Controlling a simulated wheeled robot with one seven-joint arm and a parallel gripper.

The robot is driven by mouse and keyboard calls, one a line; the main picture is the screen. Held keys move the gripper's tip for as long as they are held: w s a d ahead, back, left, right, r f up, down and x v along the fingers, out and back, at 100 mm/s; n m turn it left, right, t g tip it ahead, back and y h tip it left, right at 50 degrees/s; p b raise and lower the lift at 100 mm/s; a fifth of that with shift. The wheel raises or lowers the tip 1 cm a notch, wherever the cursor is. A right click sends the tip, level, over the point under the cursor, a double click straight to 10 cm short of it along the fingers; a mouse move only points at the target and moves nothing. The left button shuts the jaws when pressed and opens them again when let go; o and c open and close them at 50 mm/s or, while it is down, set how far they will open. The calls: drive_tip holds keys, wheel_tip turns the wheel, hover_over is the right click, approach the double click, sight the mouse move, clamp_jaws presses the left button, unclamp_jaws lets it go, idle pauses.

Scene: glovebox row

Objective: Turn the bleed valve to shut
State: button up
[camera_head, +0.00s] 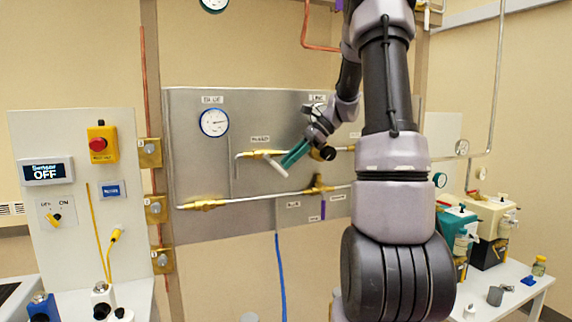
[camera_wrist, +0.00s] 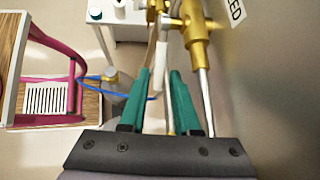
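The bleed valve (camera_head: 262,154) is a brass fitting on the steel panel, under a small label that seems to read BLEED. Its white lever (camera_head: 278,169) slants down and right from the brass body. In the wrist view the brass valve body (camera_wrist: 197,40) is at the top, beside a label ending in "ED". The white lever (camera_wrist: 158,65) shows between my gripper's fingertips. My gripper (camera_head: 293,155) has teal fingers close beside the lever. In the wrist view my gripper (camera_wrist: 161,76) is open, with gaps on both sides of the lever; contact is not visible.
A round gauge (camera_head: 214,122) sits upper left on the steel panel (camera_head: 190,160). A lower pipe (camera_head: 260,197) with brass fittings runs below the valve. A white control board (camera_head: 75,215) with a display reading OFF stands left. A table (camera_head: 510,295) with bottles is at right.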

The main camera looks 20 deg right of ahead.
drive_tip(key=v, duration=0.9)
drive_tip(key=shift+d, duration=0.1)
clamp_jaws()
drive_tip(key=d+r+n, duration=0.3)
drive_tip(key=n, duration=1.5)
drive_tip(key=x, duration=1.3)
drive_tip(key=shift+s+a+f, duration=0.3)
drive_tip(key=shift+a, duration=0.05)
